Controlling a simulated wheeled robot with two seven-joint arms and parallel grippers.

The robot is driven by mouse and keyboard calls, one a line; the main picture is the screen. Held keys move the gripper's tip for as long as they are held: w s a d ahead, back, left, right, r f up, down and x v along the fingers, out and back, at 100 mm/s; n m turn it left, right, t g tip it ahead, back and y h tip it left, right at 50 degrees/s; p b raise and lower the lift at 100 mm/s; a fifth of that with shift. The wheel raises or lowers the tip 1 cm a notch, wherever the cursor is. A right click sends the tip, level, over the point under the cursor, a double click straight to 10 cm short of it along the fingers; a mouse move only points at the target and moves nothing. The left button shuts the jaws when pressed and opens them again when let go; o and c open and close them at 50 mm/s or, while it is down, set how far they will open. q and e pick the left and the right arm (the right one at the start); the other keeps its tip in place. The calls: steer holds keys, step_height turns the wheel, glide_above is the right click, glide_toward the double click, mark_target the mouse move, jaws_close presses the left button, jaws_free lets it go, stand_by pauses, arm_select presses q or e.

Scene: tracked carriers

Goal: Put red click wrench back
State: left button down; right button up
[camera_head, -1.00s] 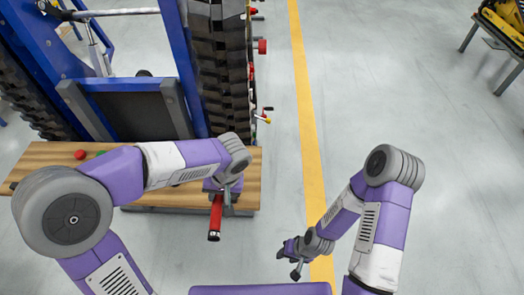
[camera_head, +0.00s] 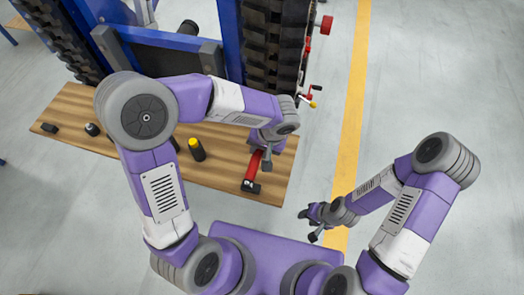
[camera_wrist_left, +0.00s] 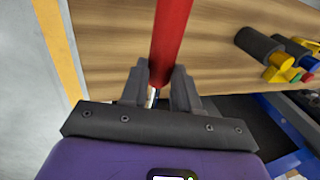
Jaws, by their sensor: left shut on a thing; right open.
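The red click wrench (camera_head: 252,170) has a long red handle with a dark end. In the head view it shows over the front right part of the wooden bench top (camera_head: 225,175). My left gripper (camera_head: 268,152) is shut on it. In the left wrist view the red handle (camera_wrist_left: 170,40) extends away from between the fingers of my left gripper (camera_wrist_left: 157,90). I cannot tell whether the wrench touches the wood. The rest of it is hidden by the gripper. My right gripper (camera_head: 313,226) is open and empty, to the right of the bench.
A yellow-and-black tool (camera_head: 196,147) stands on the bench left of the wrench, with small dark items farther left. The blue-framed tracked carrier (camera_head: 230,40) rises behind, with a crank handle (camera_head: 310,97) at its side. Floor with a yellow line (camera_head: 350,120) is clear at right.

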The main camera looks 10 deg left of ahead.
mark_target(262, 153)
arm_select(q)
steer(key=shift+f+b, duration=0.55)
steer(key=shift+f, duration=1.95)
steer(key=c, duration=0.8)
jaws_free()
steer(key=shift+r, duration=0.3)
steer(key=p+v, duration=0.3)
steer(key=v, duration=0.8)
steer(key=shift+d+r, duration=0.15)
steer(key=shift+r, duration=0.2)
